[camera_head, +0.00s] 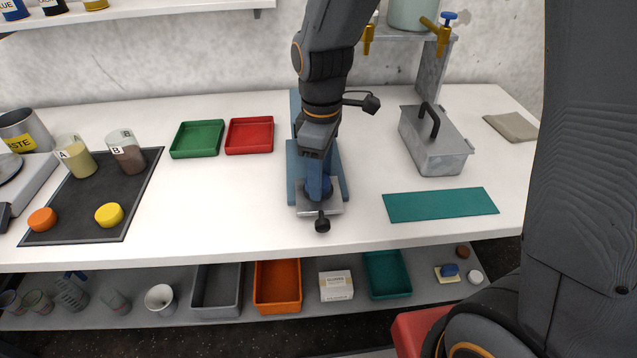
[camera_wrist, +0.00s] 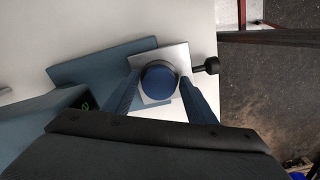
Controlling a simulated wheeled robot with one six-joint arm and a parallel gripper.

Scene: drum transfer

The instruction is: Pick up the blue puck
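Narrow gaps seem to show between fingers and puck. In the head view my gripper (camera_head: 319,184) is low over the plate, and it and my wrist largely hide the puck.
Green (camera_head: 197,139) and red (camera_head: 249,136) trays lie left of the stand. A grey lidded box (camera_head: 436,152) and a teal mat (camera_head: 440,205) are to the right. A dark mat (camera_head: 85,205) with two beakers and orange and yellow pucks is at far left. White bench between is clear.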

